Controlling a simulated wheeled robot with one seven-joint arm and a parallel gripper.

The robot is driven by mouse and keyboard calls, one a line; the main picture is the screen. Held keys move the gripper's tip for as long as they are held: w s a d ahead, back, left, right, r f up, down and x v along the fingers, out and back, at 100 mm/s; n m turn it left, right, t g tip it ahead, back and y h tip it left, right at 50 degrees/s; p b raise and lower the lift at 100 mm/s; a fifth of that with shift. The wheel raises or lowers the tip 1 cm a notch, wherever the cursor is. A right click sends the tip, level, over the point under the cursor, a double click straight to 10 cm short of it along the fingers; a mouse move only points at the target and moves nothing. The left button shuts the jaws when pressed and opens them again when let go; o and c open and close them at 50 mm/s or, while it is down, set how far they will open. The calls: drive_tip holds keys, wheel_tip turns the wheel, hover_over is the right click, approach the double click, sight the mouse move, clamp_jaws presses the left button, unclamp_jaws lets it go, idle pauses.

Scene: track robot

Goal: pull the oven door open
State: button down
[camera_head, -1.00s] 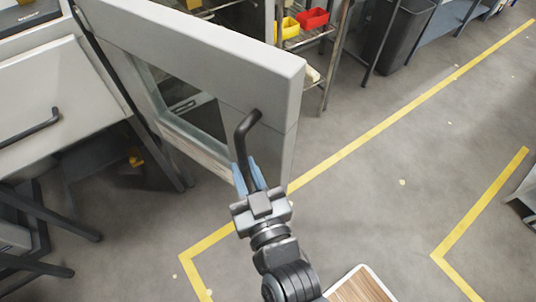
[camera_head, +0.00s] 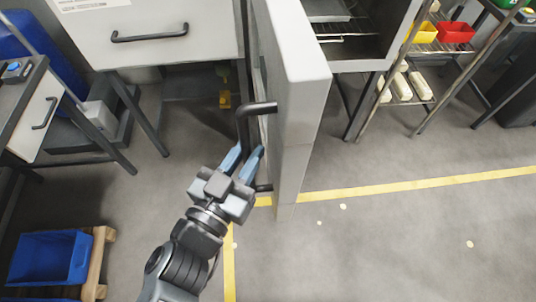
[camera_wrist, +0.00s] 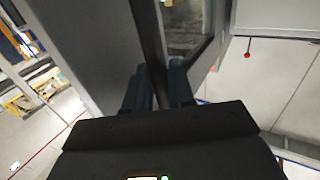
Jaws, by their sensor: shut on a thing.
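The oven door (camera_head: 300,90) is a thick light-grey panel standing swung out from the oven, seen nearly edge-on in the head view. The oven cavity (camera_head: 362,38) shows behind it on the right, with a wire rack inside. The black bar handle (camera_head: 262,107) is on the door's left face. My gripper (camera_head: 245,152) has its blue fingers closed around the handle's upright bar. In the wrist view the dark bar (camera_wrist: 149,35) runs between the two fingers (camera_wrist: 158,88), with the door's window (camera_wrist: 188,28) beside it. The exact finger contact is partly hidden.
A grey cabinet with a drawer handle (camera_head: 163,36) stands left of the door. A blue bin (camera_head: 48,258) on a wooden pallet is at lower left. A shelf with a red bin (camera_head: 455,32) is at the right. The floor right of the door is clear, with yellow lines (camera_head: 400,188).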

drive_tip(key=shift+w+a, duration=0.25)
drive_tip(key=shift+a, duration=0.25)
drive_tip(key=shift+r, duration=0.15)
drive_tip(key=c, duration=1.2)
unclamp_jaws()
drive_tip(key=shift+w, duration=0.15)
drive_tip(key=shift+o, duration=0.4)
drive_tip(key=b+v, duration=0.1)
drive_tip(key=v, duration=0.7)
drive_tip(key=shift+b, duration=0.3)
